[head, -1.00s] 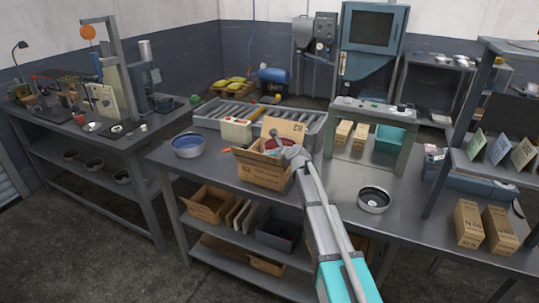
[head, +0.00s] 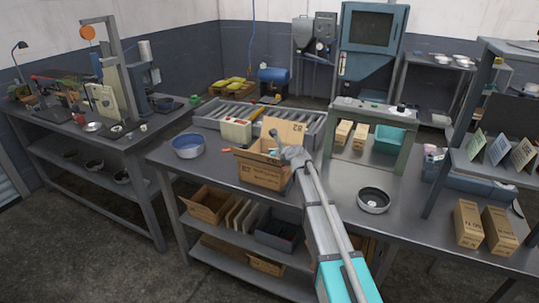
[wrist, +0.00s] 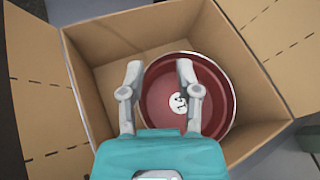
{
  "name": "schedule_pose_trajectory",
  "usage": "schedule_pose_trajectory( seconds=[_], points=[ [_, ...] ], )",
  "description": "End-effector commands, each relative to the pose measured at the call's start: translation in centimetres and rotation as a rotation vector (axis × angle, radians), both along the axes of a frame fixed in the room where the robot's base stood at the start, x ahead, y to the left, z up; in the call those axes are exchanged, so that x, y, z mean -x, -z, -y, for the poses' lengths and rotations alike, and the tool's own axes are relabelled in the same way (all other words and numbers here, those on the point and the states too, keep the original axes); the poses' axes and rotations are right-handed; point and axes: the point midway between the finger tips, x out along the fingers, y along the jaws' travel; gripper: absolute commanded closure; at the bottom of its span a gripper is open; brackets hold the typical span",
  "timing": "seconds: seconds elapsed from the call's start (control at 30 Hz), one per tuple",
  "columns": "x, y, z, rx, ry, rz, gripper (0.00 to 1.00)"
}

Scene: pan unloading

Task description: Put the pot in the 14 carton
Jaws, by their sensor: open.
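A red pot (wrist: 212,105) with a white round mark on its bottom is inside an open cardboard carton (wrist: 125,38), towards its right side in the wrist view. The same carton (head: 262,172) stands on the middle bench in the head view, flaps open; I cannot read its number surely. The pot is hidden there by the carton wall and my arm. My gripper (wrist: 159,70) is open over the carton. In the wrist view one finger shows left of the pot's rim and the other over its inside; I cannot tell whether they touch it.
A blue-lined bowl (head: 188,147) stands left of the carton and a dark pan (head: 373,200) to the right. A cream canister (head: 235,131) and a roller tray (head: 215,112) are behind. Two closed cartons (head: 470,224) stand at the right. Bench is clear around the pan.

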Motion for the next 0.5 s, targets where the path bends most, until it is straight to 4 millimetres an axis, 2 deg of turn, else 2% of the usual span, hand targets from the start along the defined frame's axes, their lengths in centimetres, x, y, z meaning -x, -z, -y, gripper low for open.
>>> schedule_pose_trajectory(
  seconds=[0.17,0.5],
  points=[
    [0.0,-1.2,0.0,0.000,0.000,0.000,0.57],
    [4.1,-3.5,3.4,0.000,0.002,0.000,0.57]
  ],
)
